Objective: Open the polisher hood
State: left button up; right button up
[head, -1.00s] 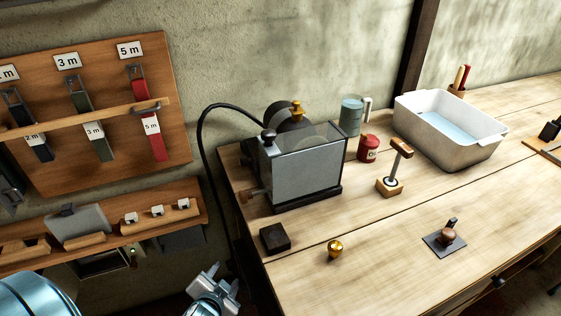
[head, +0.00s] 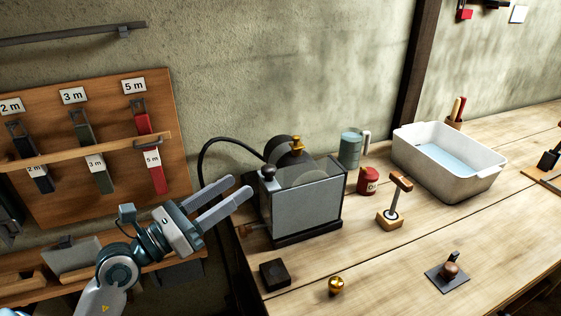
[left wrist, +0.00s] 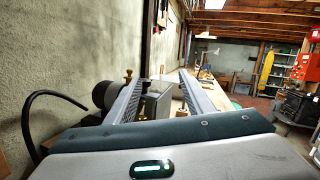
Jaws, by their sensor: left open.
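The polisher (head: 300,200) is a grey box-shaped machine at the back left of the wooden bench. Its hood has a clear top panel, and it looks closed. A dark knob (head: 268,172) stands at the hood's left corner. A dark motor with a brass piece (head: 296,143) sits behind it. My left gripper (head: 240,188) is open and empty, with its fingers pointing right, just left of the knob and apart from it. In the left wrist view the polisher (left wrist: 152,108) shows between the two fingers, partly hidden. My right gripper is not in view.
A black block (head: 274,274) and a brass knob (head: 336,286) lie in front of the polisher. A red can (head: 368,181), a wooden-handled stand (head: 393,205) and a white basin (head: 440,175) are to its right. A strap board (head: 100,150) hangs left. A black cable (head: 203,150) arches behind.

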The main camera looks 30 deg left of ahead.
pick_arm(q)
jog(key=a+f+m+y, duration=0.1)
jog(key=a+f+g+y, duration=0.1)
jog(key=shift+w+a+f+m, duration=0.1)
jog(key=shift+w+a+m, duration=0.2)
jog(key=shift+w+m, duration=0.1)
jog(key=shift+w, duration=0.1)
send_near(281, 174)
jog(key=w+d+r, duration=0.1)
jog(key=w, duration=0.1)
jog(key=w+r, duration=0.2)
jog(key=w, duration=0.1)
jog(key=w+d+r+p, duration=0.1)
jog(key=w, duration=0.1)
jog(key=shift+w+d+r, duration=0.25)
jog(key=shift+w+d, duration=0.1)
jog(key=shift+x, duration=0.85)
jog(key=shift+f, duration=0.2)
jog(key=shift+c, duration=0.6)
